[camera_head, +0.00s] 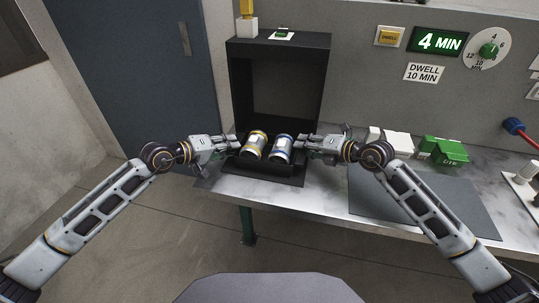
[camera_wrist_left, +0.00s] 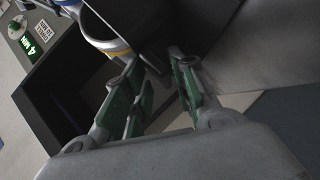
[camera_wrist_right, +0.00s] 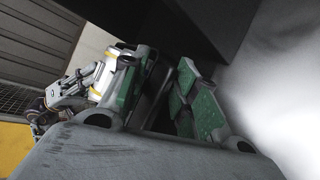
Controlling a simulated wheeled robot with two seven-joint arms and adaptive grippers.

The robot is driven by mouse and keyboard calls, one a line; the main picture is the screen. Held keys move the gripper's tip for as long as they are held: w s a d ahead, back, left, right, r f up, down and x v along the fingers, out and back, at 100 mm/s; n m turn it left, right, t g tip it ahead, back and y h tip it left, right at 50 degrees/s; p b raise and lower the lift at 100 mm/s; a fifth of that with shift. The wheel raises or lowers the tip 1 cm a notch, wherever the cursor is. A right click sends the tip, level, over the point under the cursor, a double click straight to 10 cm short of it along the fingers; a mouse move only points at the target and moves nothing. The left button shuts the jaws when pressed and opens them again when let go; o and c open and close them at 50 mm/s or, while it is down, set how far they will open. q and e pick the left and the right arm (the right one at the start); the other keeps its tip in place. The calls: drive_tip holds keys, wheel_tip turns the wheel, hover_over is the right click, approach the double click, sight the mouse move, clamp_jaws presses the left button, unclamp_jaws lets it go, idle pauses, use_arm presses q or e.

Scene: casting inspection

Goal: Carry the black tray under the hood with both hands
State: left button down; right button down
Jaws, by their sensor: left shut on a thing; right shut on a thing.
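The left can (camera_head: 255,146) has yellow bands and the right can (camera_head: 281,149) has blue ones. My left gripper (camera_head: 234,143) is shut on the tray's left side; its green-padded fingers (camera_wrist_left: 160,75) show in the left wrist view. My right gripper (camera_head: 302,144) is shut on the tray's right side; its fingers (camera_wrist_right: 165,80) show in the right wrist view. Whether the tray touches the surface below cannot be told.
A dark grey mat (camera_head: 465,205) lies on the bench to the right. White boxes (camera_head: 397,144) and a green box (camera_head: 446,151) stand behind it. The wall panel carries a lit "4 MIN" sign (camera_head: 440,42) and a dial (camera_head: 487,49). The hood's interior looks empty.

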drive_tip(key=shift+r, duration=0.1)
use_arm(q)
drive_tip(key=c, duration=1.5)
unclamp_jaws()
drive_tip(key=shift+f, duration=0.1)
use_arm(e)
drive_tip(key=c, duration=1.4)
unclamp_jaws()
use_arm(q)
drive_tip(key=o, duration=0.3)
use_arm(e)
drive_tip(key=o, duration=0.3)
drive_tip(key=shift+s, duration=0.1)
use_arm(q)
drive_tip(key=shift+o, duration=0.2)
drive_tip(key=shift+s+a, duration=0.1)
drive_tip(key=shift+v, duration=5.2)
drive_tip(key=shift+s+a+r, duration=0.35)
drive_tip(key=shift+s+a, duration=0.05)
drive_tip(key=shift+a, duration=0.05)
